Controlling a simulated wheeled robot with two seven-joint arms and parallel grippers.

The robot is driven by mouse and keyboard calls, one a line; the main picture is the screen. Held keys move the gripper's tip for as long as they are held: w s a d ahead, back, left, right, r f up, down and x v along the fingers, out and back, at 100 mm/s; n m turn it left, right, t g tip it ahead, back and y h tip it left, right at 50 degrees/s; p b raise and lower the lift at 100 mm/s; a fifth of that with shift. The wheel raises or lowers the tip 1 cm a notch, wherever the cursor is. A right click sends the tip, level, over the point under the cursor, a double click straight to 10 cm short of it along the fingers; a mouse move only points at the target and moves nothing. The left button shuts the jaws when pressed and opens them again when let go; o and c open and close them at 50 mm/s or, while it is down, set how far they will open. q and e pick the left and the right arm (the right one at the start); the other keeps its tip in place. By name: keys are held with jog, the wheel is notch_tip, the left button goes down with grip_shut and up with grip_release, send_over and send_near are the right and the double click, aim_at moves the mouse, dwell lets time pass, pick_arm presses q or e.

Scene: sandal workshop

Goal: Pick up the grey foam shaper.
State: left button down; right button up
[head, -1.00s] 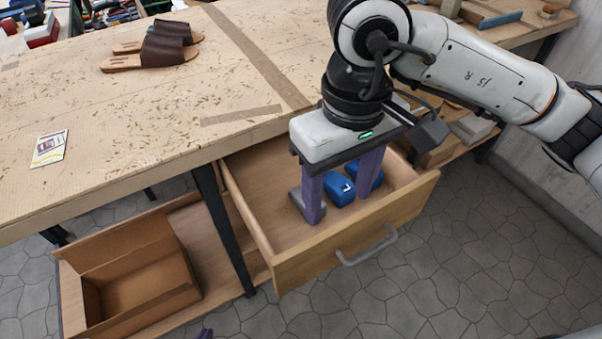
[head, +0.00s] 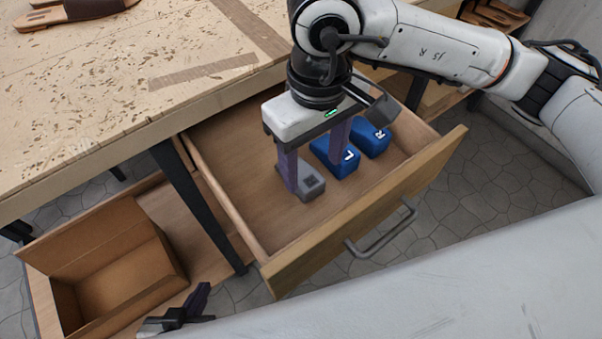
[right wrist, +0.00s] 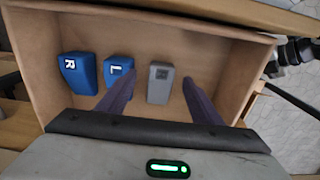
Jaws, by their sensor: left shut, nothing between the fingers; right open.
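The grey foam shaper (head: 314,184) lies on the floor of the open drawer (head: 240,190), left of two blue shapers. My right gripper (head: 316,176) points down into the drawer, open. In the right wrist view, the grey shaper (right wrist: 160,84) shows between its two fingers (right wrist: 158,80), with a gap on both sides and no visible contact. The left finger is close to the blue shaper marked L (right wrist: 117,70). How far the fingertips are above the drawer floor is hard to tell. My left gripper (head: 201,296) is shut and empty at the bottom of the head view.
The blue shaper marked L (head: 334,158) is beside the grey one, and the blue one marked R (head: 371,138) is further right. The drawer front with its handle (head: 382,236) sticks out from the workbench (head: 90,95). An open cardboard box (head: 110,262) sits on the lower shelf.

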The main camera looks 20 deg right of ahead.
aim_at(310, 179)
jog(key=f, duration=0.5)
jog(key=shift+w+a+f, duration=0.1)
jog(key=shift+a+f, duration=0.05)
jog(key=shift+a, duration=0.1)
jog(key=c, duration=1.1)
